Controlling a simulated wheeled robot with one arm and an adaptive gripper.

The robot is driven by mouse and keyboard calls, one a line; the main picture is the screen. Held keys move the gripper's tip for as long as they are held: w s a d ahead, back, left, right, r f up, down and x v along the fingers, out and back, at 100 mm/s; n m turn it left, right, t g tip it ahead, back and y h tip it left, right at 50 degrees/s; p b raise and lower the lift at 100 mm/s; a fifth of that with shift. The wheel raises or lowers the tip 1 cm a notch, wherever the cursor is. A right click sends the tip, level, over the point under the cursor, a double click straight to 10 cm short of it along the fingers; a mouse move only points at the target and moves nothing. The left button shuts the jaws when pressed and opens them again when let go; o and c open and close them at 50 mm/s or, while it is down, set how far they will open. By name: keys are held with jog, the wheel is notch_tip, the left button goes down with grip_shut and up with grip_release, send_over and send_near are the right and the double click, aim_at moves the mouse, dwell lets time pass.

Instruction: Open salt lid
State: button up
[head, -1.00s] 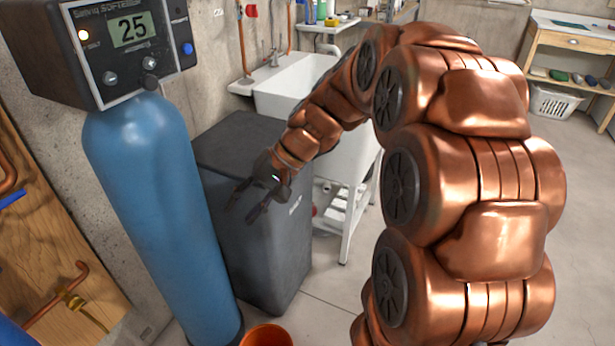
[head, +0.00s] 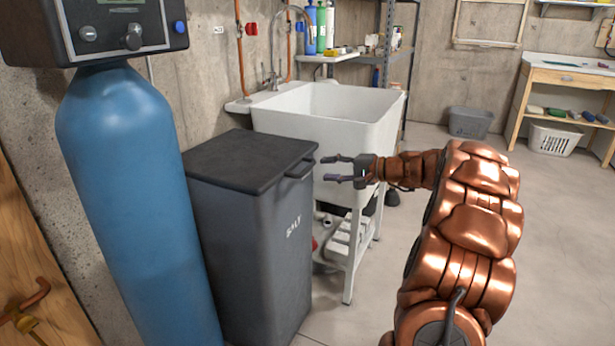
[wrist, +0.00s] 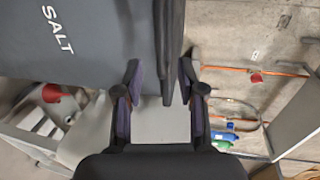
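The dark grey salt bin (head: 255,250) stands beside the blue tank, with white lettering on its front. Its black lid (head: 245,160) is shut and lies flat, with a handle lip (head: 300,169) at its right edge. My gripper (head: 327,170) is open just to the right of that lip, fingers pointing left at it. In the wrist view the bin's SALT face (wrist: 75,40) fills the upper left. The lid edge (wrist: 168,50) runs down between the spread fingers of my gripper (wrist: 160,78). I cannot tell whether either finger touches it.
The blue tank (head: 130,200) stands close on the bin's left. A white utility sink (head: 340,125) stands behind the bin and gripper, its legs near my wrist. A wooden bench (head: 570,80) and baskets are far right. The floor at the right is open.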

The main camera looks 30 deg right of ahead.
aim_at(308, 166)
jog(key=b+x, duration=0.1)
jog(key=x, duration=0.6)
jog(key=shift+w+a, duration=0.1)
jog(key=shift+a, duration=0.05)
grip_shut()
dwell(0.6)
